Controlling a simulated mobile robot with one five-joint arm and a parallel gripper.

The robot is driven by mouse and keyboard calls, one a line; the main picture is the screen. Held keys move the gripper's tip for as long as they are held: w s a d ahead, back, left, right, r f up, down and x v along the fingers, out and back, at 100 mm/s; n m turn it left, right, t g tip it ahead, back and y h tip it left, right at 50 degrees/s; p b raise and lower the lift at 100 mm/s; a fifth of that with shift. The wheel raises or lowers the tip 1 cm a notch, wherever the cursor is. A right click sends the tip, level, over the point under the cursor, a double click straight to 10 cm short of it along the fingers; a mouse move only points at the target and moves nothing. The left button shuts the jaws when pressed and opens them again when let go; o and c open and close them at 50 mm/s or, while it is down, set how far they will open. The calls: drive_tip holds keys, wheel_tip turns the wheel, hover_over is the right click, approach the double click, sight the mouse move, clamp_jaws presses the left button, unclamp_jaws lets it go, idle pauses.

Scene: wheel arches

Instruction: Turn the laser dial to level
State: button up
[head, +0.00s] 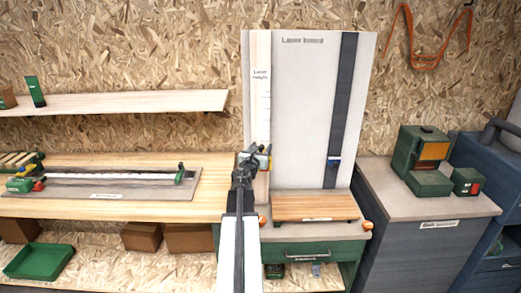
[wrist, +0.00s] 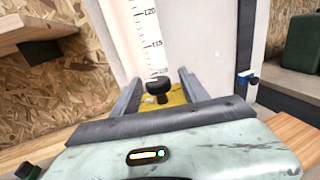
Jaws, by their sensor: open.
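The laser board (head: 300,110) stands upright on the green-fronted cabinet. A pale strip marked "Laser height" (head: 261,110) runs down its left side, and its scale (wrist: 148,40) shows in the wrist view. A yellow laser body (wrist: 172,97) with a black dial or knob (wrist: 158,87) sits low by this strip. My gripper (wrist: 160,78) is open, its two grey fingers on either side of the black knob. I cannot tell whether they touch it. In the head view my gripper (head: 250,160) largely hides the laser. The dial's markings are not legible.
A dark strip (head: 341,110) with a blue slider (head: 334,161) is on the board's right. A wooden block (head: 315,207) lies in front of the board. A bench (head: 120,208) with a rail is at left; green boxes (head: 420,150) stand on the right cabinet.

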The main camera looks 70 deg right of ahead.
drive_tip(key=shift+a, duration=0.1)
clamp_jaws()
drive_tip(key=shift+w+m+g, duration=0.1)
drive_tip(key=shift+m+g, duration=0.2)
drive_tip(key=shift+g, duration=0.1)
drive_tip(key=m+g, duration=0.1)
drive_tip(key=g, duration=0.2)
drive_tip(key=shift+w+m, duration=0.1)
drive_tip(key=shift+m, duration=0.3)
drive_tip(key=m+g+y, duration=0.1)
drive_tip(key=g, duration=0.1)
drive_tip(key=m+g, duration=0.2)
drive_tip(key=m+g+y, duration=0.1)
drive_tip(key=g, duration=0.1)
drive_tip(key=shift+d+r+m+g+y, duration=0.1)
drive_tip(key=shift+d+m+g+y, duration=0.15)
drive_tip(key=shift+m+g+y, duration=0.05)
drive_tip(key=m+g+y, duration=0.2)
drive_tip(key=m+g, duration=0.1)
drive_tip(key=shift+g+y, duration=0.4)
drive_tip(key=shift+a+m+g+y, duration=0.15)
drive_tip(key=shift+m+g+y, duration=0.65)
drive_tip(key=shift+y, duration=0.2)
drive_tip(key=shift+s+y, duration=0.25)
drive_tip(key=shift+y, duration=0.05)
